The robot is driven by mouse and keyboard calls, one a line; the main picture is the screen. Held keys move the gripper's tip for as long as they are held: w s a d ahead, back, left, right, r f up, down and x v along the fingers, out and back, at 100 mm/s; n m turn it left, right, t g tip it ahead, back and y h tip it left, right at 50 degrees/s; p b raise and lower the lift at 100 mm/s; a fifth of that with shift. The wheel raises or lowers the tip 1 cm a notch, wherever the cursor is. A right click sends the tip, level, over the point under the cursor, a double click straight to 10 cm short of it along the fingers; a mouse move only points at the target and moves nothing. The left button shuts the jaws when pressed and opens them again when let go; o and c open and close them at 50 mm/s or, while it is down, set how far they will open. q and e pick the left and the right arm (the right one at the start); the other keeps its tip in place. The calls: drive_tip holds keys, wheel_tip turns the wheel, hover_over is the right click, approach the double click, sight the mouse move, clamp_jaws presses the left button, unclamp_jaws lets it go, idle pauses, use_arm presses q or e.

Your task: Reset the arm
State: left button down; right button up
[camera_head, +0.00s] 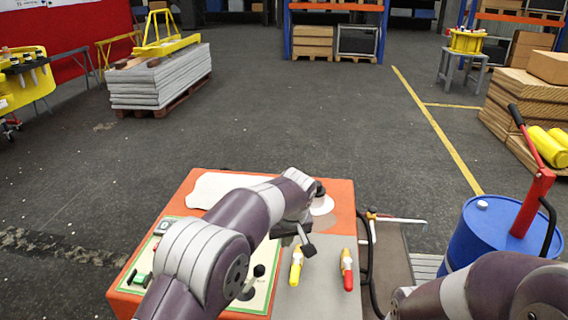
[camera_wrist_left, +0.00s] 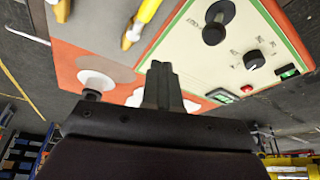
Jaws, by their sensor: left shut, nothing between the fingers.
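My left arm reaches over an orange control box (camera_head: 341,192) in the head view.
A yellow-handled tool (camera_head: 296,266) and a red-handled tool (camera_head: 347,270) lie on the grey top. A white round piece (camera_head: 322,206) sits at the box's far side. A blue drum (camera_head: 487,232) with a red pump stands right. Open floor lies beyond the box.

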use_arm(q)
drive_tip(key=s+f+m, duration=0.3)
drive_tip(key=f, duration=0.1)
drive_tip(key=s+a+r+g+p, duration=0.1)
drive_tip(key=s+a+r+p, duration=0.3)
drive_tip(key=s+a, duration=0.5)
drive_tip(key=s+a+r+g+h+p, duration=0.1)
drive_tip(key=s+a+r+p, duration=0.3)
drive_tip(key=s+a, duration=0.5)
drive_tip(key=s, duration=0.7)
drive_tip(key=shift+a+p, duration=0.35)
drive_tip(key=shift+a, duration=0.05)
drive_tip(key=shift+s, duration=0.15)
